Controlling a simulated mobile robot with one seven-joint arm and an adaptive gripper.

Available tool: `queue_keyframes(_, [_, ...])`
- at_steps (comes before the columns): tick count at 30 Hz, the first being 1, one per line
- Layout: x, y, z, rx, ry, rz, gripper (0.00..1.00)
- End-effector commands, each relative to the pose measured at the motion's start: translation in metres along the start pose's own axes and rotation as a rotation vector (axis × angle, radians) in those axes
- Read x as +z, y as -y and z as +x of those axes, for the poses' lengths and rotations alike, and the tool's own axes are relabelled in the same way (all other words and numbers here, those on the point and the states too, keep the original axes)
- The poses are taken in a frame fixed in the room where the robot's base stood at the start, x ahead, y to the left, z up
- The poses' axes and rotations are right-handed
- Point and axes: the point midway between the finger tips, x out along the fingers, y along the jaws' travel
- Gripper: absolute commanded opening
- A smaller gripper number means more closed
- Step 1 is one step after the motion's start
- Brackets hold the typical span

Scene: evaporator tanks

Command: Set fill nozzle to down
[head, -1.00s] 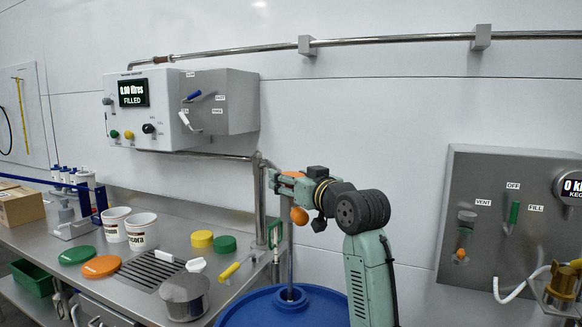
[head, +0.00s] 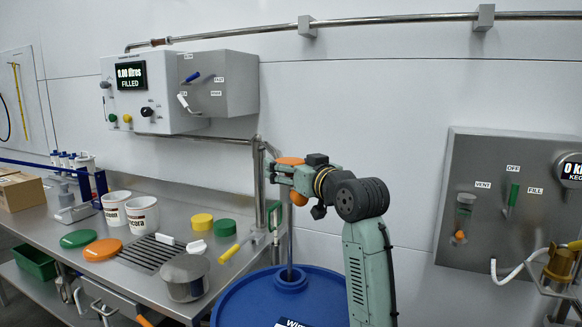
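A slim upright steel pipe, apparently the fill nozzle (head: 290,238), stands with its lower end at the opening in the lid of a blue drum (head: 240,297). An orange disc (head: 290,161) and an orange ball (head: 299,198) show at the pipe's upper end. My gripper (head: 276,172) is at the pipe's top, between the disc and the ball, pointing left toward a steel post (head: 259,190). My wrist and fingers hide part of the nozzle's upper end. I cannot tell whether the fingers are closed on it.
A steel bench (head: 118,277) at left holds white tubs, coloured lids and a steel pot (head: 185,278). A filler control box (head: 180,92) on the wall reads 0.00 litres, FILLED. A vent/fill panel (head: 507,200) is at right. My arm stands between drum and panel.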

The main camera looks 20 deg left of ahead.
Motion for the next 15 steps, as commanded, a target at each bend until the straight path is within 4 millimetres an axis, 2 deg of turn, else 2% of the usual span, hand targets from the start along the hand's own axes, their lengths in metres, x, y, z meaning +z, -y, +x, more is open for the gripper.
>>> queue_keyframes(8, [-0.001,-0.001,-0.004,0.001,-0.003,0.0,0.79])
queue_keyframes(11, [-0.001,-0.001,-0.017,0.002,-0.003,0.0,0.79])
queue_keyframes(15, [-0.001,-0.002,-0.045,0.004,-0.004,0.0,0.79])
